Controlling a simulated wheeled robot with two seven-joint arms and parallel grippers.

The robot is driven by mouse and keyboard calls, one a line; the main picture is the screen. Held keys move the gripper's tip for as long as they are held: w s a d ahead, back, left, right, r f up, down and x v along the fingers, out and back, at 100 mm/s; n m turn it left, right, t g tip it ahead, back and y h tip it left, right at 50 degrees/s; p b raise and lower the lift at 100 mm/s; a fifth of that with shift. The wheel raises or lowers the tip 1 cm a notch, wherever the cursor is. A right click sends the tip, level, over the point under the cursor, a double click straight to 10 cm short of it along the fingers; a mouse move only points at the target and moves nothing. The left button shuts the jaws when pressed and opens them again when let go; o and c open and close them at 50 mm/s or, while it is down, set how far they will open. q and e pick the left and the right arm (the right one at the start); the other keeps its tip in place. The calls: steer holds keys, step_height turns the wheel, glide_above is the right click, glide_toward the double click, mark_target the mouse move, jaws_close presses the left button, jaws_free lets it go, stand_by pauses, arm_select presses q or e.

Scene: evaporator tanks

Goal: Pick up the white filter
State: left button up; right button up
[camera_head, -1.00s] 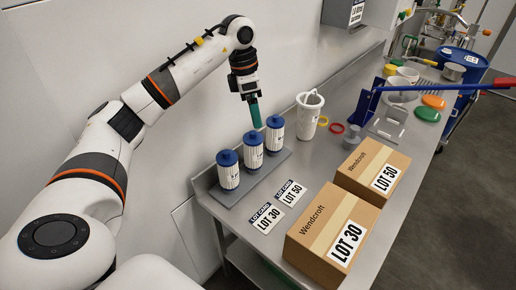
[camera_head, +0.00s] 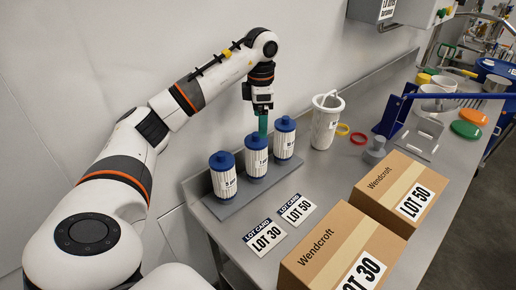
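Three white pleated filters with blue caps stand upright in a row on a grey rack (camera_head: 240,206): a left filter (camera_head: 224,182), a middle filter (camera_head: 256,161) and a right filter (camera_head: 284,142). Their labels are too small to read surely. My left gripper (camera_head: 263,126) points down just above and behind the middle filter's cap, between it and the right filter. Only one teal finger shows clearly, so its opening and any contact cannot be told. All three filters still stand on the rack. My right gripper is out of view.
Two lot cards (camera_head: 265,238) lie before the rack. Two Wendcroft cartons, LOT 30 (camera_head: 322,243) and LOT 50 (camera_head: 385,180), stand to the right. A white jug (camera_head: 325,124), coloured rings (camera_head: 358,138) and a blue-handled device (camera_head: 395,118) stand farther back. A wall runs behind.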

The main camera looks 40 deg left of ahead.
mark_target(256, 134)
arm_select(q)
step_height(256, 134, down, 4)
steer(key=shift+s+a+r, duration=0.1)
steer(key=shift+r, duration=0.1)
steer(key=f, duration=0.3)
steer(key=shift+s+a+f, duration=0.25)
steer(key=shift+s, duration=0.1)
steer(key=shift+w+f, duration=0.1)
steer(key=shift+f, duration=0.55)
steer(key=shift+r, duration=0.1)
steer(key=c, duration=1.5)
